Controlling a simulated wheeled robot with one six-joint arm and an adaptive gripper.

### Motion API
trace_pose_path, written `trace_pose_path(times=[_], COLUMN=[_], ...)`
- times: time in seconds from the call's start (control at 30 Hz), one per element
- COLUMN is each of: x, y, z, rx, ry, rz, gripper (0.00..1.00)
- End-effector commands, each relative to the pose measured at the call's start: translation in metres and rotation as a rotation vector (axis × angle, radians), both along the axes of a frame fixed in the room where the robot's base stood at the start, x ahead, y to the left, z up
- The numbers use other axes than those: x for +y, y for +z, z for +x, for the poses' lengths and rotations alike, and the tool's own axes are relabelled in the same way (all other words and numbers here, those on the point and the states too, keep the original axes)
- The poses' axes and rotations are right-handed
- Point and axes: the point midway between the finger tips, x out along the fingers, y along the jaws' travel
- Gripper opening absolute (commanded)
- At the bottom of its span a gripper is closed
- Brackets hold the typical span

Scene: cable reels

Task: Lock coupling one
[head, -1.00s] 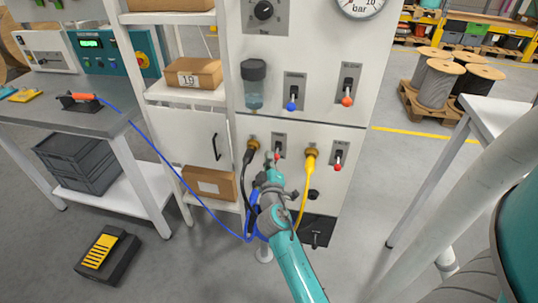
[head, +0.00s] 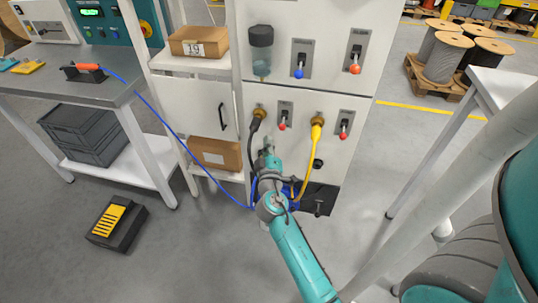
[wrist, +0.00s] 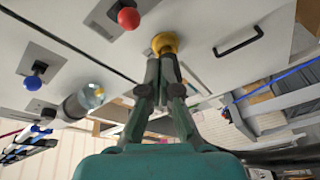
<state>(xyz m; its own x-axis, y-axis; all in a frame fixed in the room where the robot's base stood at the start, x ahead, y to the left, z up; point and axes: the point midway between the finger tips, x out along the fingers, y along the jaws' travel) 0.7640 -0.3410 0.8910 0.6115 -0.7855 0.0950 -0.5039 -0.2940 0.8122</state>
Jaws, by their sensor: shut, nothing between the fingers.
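The left brass coupling (head: 259,112) joins a black hose to the white cabinet's lower panel. A red-knobbed lever (head: 283,126) sits on a grey plate just right of it, its knob low on the plate. My gripper (head: 267,139) is below and slightly right of this coupling in the head view. In the wrist view my gripper (wrist: 166,58) is shut and empty, its tips overlapping the view of the brass coupling (wrist: 165,42); contact cannot be told. The red knob (wrist: 128,18) lies left of the tips. Which coupling is numbered one is not readable.
A second brass coupling (head: 317,121) with a yellow hose and its red-knobbed lever (head: 343,136) are at right. Above are a blue-knobbed lever (head: 299,73), an orange-red-knobbed lever (head: 354,68) and a clear filter bowl (head: 261,62). A blue cable (head: 173,141) hangs at left.

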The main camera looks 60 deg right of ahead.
Motion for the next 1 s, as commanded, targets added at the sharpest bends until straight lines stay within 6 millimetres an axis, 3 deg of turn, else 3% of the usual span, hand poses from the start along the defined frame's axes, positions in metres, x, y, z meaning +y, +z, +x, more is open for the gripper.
trace_pose_path(times=[0.1, 0.3, 1.0], x=[0.008, 0.014, 0.015], y=[-0.016, -0.028, -0.030], z=[-0.008, -0.015, -0.017], rx=[0.004, 0.001, 0.000], ry=[0.002, 0.001, 0.001], rz=[0.001, 0.001, -0.001], gripper=[0.00, 0.00, 0.00])
